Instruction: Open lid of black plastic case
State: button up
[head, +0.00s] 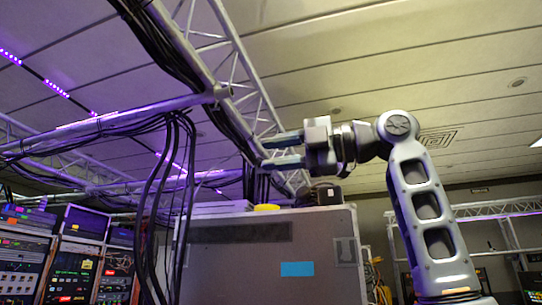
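My gripper (275,151) is raised in the upper middle of the head view and points left. Its two fingers are apart, with nothing visible between them. A small dark, ribbed object (322,195) sits on top of the big grey cabinet (300,245), below my gripper and apart from it. It may be the black plastic case, but it is too small and dark to make out a lid or latch.
A yellow item (266,207) lies on the cabinet's top edge, left of the dark object. A metal truss (235,60) with black cables runs overhead, close behind my gripper. Loose cables (165,200) hang at the left, before equipment racks (75,260).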

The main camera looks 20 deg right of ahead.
jog(key=shift+s+d+r, duration=0.1)
jog(key=shift+d+r, duration=0.05)
jog(key=shift+r, duration=0.05)
dwell(0.5)
jog(key=b+v, duration=0.2)
jog(key=v, duration=0.5)
jog(key=shift+s+d, duration=0.25)
jog(key=shift+d, duration=0.1)
